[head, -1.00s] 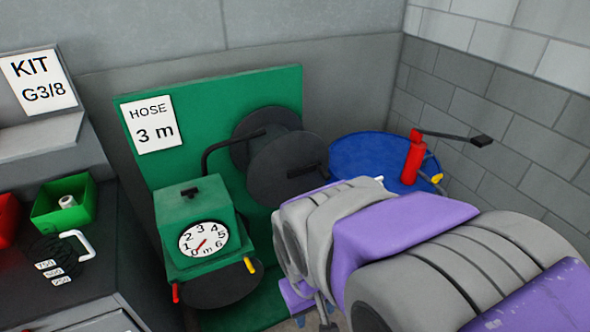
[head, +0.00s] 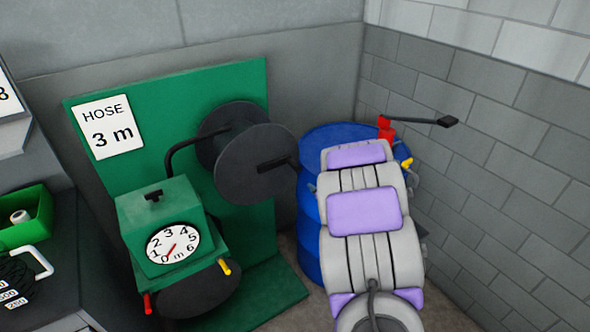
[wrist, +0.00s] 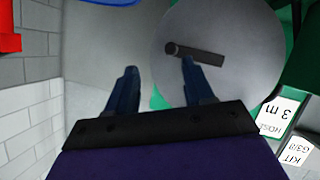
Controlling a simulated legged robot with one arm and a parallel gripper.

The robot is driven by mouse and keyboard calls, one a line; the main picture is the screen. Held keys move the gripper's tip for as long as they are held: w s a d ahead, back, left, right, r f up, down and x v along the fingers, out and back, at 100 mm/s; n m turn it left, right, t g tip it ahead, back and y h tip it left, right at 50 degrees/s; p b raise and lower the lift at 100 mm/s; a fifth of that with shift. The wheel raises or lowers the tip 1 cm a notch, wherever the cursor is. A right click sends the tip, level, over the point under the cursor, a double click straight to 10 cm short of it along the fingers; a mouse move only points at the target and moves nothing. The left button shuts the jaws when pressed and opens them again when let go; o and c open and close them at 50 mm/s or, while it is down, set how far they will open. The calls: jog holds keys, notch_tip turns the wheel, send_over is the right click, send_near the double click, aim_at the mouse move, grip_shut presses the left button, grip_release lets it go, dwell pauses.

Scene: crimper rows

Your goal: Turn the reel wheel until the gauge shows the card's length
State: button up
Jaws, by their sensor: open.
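The card (head: 108,125) on the green board reads "HOSE 3 m". The dark round reel wheel (head: 240,170) stands at the board's right, with a black handle bar (head: 277,163) on its face. The round white gauge (head: 173,244) sits on the green box; its red needle points down-left at about 0. In the wrist view the wheel (wrist: 222,90) fills the upper middle, with the handle (wrist: 205,55) across it. My gripper (wrist: 160,66) is open and empty; its right fingertip overlaps the handle's lower edge in the picture. Contact cannot be told.
A blue drum (head: 310,215) with a red pump (head: 386,130) and crank stands right of the reel, partly behind my arm. A grey block wall closes the right side. A bench with a green bin (head: 25,218) is at the left. A black curved pipe runs from gauge box to reel.

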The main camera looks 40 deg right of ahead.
aim_at(300, 170)
notch_tip(300, 170, down, 4)
jog(key=s+t+y+b, duration=0.1)
jog(key=s+t+y, duration=0.15)
jog(key=t, duration=0.25)
jog(key=shift+n+y, duration=0.3)
jog(key=shift+y, duration=0.05)
jog(key=w+b, duration=0.1)
jog(key=w, duration=0.5)
jog(key=w+d+b, duration=0.1)
jog(key=w, duration=0.5)
jog(key=w+b, duration=0.1)
jog(key=w, duration=0.5)
jog(key=shift+w+d, duration=0.1)
jog(key=shift+d, duration=0.05)
jog(key=shift+r, duration=0.1)
grip_shut()
